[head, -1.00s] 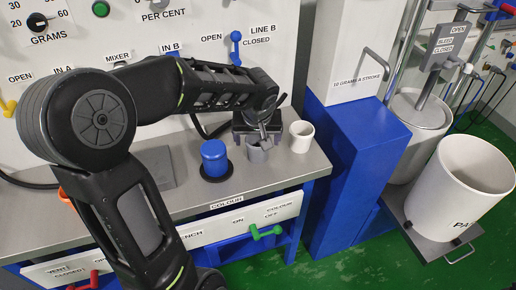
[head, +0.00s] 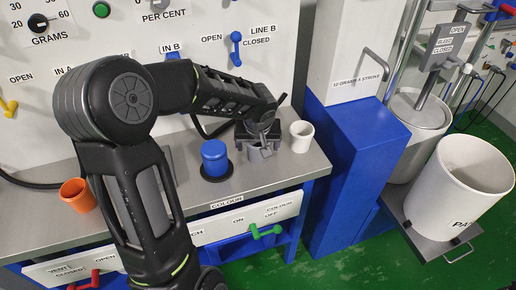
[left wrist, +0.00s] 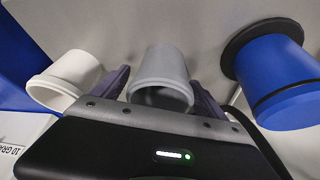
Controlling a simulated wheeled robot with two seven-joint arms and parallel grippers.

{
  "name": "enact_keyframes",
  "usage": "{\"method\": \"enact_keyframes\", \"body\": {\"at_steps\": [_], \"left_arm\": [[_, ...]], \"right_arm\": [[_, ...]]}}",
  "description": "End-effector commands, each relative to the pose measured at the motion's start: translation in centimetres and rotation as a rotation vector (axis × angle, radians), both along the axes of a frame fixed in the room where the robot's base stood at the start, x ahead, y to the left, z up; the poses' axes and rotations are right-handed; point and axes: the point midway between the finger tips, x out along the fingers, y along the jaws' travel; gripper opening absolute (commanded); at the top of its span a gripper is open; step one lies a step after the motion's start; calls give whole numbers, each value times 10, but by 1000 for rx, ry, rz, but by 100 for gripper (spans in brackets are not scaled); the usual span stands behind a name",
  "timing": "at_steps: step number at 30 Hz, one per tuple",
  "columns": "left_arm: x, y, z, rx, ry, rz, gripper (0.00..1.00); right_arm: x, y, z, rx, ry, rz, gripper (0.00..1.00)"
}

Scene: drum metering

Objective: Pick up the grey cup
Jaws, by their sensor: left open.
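The grey cup (head: 258,154) stands on the steel bench between the blue cylinder and the white cup, partly hidden by my gripper in the head view. In the left wrist view the grey cup (left wrist: 163,72) is upright on the bench, its wide end nearest the camera. My left gripper (head: 261,143) is over the cup and open. The left wrist view shows its dark fingers (left wrist: 160,90) one on each side of the cup. Whether they touch it I cannot tell. My right gripper is not in view.
A white cup (head: 301,137) stands close to the right of the grey cup. A blue cylinder on a black base (head: 214,158) stands to the left. An orange cup (head: 77,195) is at the far left. A blue pillar (head: 350,150) rises beyond the bench's right end.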

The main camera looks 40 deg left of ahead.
Motion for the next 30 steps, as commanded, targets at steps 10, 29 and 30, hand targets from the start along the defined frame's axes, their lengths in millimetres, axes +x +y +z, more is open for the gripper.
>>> {"method": "enact_keyframes", "body": {"at_steps": [10, 29, 30], "left_arm": [[0, 0, 0, 0, 0, 0, 84], [0, 0, 0, 0, 0, -1, 34], [0, 0, 0, 0, 0, -1, 31]], "right_arm": [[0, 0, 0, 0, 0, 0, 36], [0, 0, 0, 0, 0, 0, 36], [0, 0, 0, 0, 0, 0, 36]]}}
